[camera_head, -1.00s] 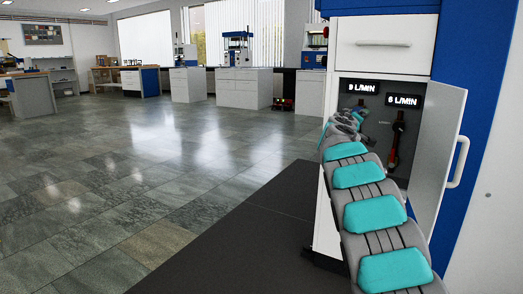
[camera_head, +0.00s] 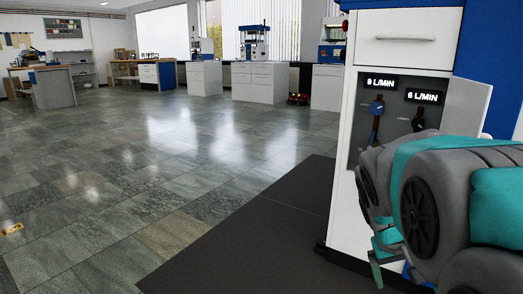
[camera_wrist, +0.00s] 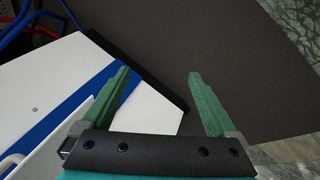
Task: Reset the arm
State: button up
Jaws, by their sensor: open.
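My arm (camera_head: 440,195) is grey with teal pads and is folded close in front of the white cabinet (camera_head: 345,150) at the right of the head view. In the wrist view my gripper (camera_wrist: 158,78) has its two green fingers spread wide, with nothing between them. It points down past the cabinet side towards the dark mat. In the head view only a green finger shows low beneath the arm, and the arm hides the rest.
The cabinet's door (camera_head: 468,105) stands open. Inside are two valves under displays reading 9 L/MIN (camera_head: 381,83) and 6 L/MIN (camera_head: 424,96). A dark mat (camera_head: 250,245) lies before the cabinet. The tiled floor (camera_head: 150,160) at left is clear. Blue cables (camera_wrist: 35,25) show in the wrist view.

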jog(key=s+a+f+g+y, duration=0.1)
jog(key=s+a+f, duration=0.25)
jog(key=s, duration=0.35)
jog(key=s+a+f+n+g+y, duration=0.1)
jog(key=s+a+f+g+y, duration=0.1)
jog(key=s+a, duration=0.45)
jog(key=s+a+f+g+y, duration=0.1)
jog(key=s+a+f, duration=0.2)
jog(key=s, duration=0.6)
notch_tip(320, 180, up, 15)
jog(key=p, duration=1.4)
jog(key=shift+w+a+p, duration=0.15)
jog(key=shift+p, duration=0.2)
